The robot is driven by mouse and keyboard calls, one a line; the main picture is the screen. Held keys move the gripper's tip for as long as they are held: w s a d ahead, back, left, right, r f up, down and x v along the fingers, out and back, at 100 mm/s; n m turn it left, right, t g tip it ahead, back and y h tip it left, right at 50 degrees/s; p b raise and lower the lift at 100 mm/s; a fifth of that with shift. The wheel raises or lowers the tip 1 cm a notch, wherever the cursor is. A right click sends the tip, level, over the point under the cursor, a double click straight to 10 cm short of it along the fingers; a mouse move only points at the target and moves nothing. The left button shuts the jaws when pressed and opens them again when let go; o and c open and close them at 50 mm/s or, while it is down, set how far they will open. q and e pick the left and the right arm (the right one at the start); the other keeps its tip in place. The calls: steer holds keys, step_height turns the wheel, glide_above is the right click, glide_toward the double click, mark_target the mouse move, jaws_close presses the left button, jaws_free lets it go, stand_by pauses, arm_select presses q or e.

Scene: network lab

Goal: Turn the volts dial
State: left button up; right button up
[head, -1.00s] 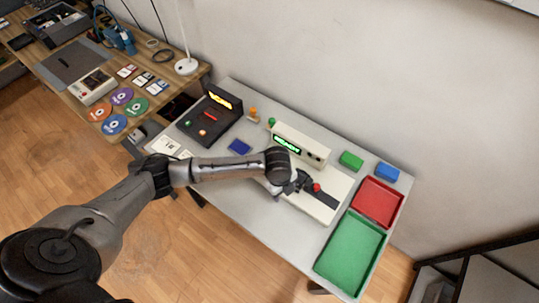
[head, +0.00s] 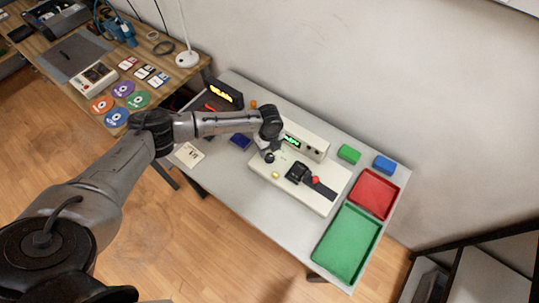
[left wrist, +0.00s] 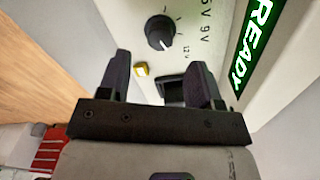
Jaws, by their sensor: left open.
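The volts dial (left wrist: 160,32) is a black round knob with a white pointer line on a cream panel in the left wrist view. Marks with 9V and 12V stand beside it. My left gripper (left wrist: 158,78) is open, with nothing between its fingers; the dial shows beyond the fingertips, apart from them. In the head view my left gripper (head: 268,148) is over the left part of the cream device (head: 318,202). A dark round shape there may be the dial or a fingertip; I cannot tell. My right gripper is not in view.
Near the dial are a yellow button (left wrist: 141,69) and a green READY display (left wrist: 256,40). A black block (head: 297,172) and red knob (head: 315,180) are on the device. Red (head: 394,207) and green (head: 375,236) trays stand at right. A blue block (head: 240,142) lies left.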

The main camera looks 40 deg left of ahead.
mark_target(269, 156)
arm_select(q)
step_height(269, 156, down, 5)
steer(key=shift+r, duration=0.15)
steer(key=shift+f+b, duration=0.3)
steer(key=shift+f, duration=0.2)
steer(key=c, duration=0.9)
steer(key=shift+r, duration=0.1)
